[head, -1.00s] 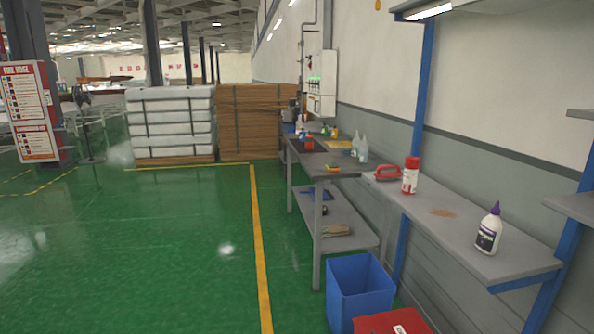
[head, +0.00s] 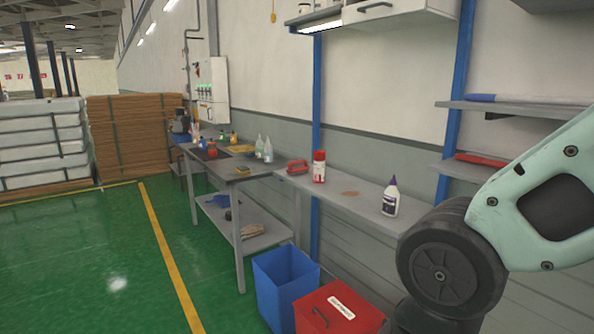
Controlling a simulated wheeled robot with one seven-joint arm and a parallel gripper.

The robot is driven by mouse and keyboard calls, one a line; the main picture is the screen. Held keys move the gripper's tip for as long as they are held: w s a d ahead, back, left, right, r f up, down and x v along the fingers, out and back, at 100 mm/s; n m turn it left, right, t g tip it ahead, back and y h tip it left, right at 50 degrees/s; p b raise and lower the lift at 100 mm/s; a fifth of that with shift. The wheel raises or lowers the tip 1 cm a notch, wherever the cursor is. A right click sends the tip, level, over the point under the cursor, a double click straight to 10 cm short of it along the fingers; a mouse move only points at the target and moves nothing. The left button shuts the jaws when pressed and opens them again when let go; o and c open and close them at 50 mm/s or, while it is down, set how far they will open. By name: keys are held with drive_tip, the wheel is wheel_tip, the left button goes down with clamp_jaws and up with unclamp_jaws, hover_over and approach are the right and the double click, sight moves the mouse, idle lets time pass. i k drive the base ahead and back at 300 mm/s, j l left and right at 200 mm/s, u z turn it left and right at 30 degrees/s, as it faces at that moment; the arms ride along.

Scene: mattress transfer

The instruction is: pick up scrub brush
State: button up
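A red object with a handle, which looks like the scrub brush (head: 298,167), lies at the left end of the grey wall shelf (head: 335,187). It sits just left of a red and white can (head: 319,167). Its bristles cannot be made out at this size. My gripper is out of the picture; only a pale green and black part of my arm shows at the right, in front of the shelf's right end.
A white bottle with a purple cap (head: 390,198) stands right of a brown patch (head: 350,194) on the shelf. Below are a blue bin (head: 284,284) and a red lidded box (head: 338,312). A workbench (head: 225,168) stands left. Green floor at left is clear.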

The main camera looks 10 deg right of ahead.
sight(291, 171)
drive_tip(key=j, duration=0.7)
drive_tip(key=k+j, duration=0.1)
drive_tip(key=j, duration=0.6)
drive_tip(key=i+j, duration=0.2)
drive_tip(key=j, duration=0.15)
drive_tip(key=i+j+z, duration=0.1)
drive_tip(key=j, duration=0.25)
drive_tip(key=i+j, duration=0.3)
drive_tip(key=i+j+z, duration=0.2)
drive_tip(key=i+j, duration=1.35)
drive_tip(key=i+l, duration=0.1)
drive_tip(key=i, duration=0.75)
drive_tip(key=i+l+z, duration=0.1)
drive_tip(key=i, duration=0.75)
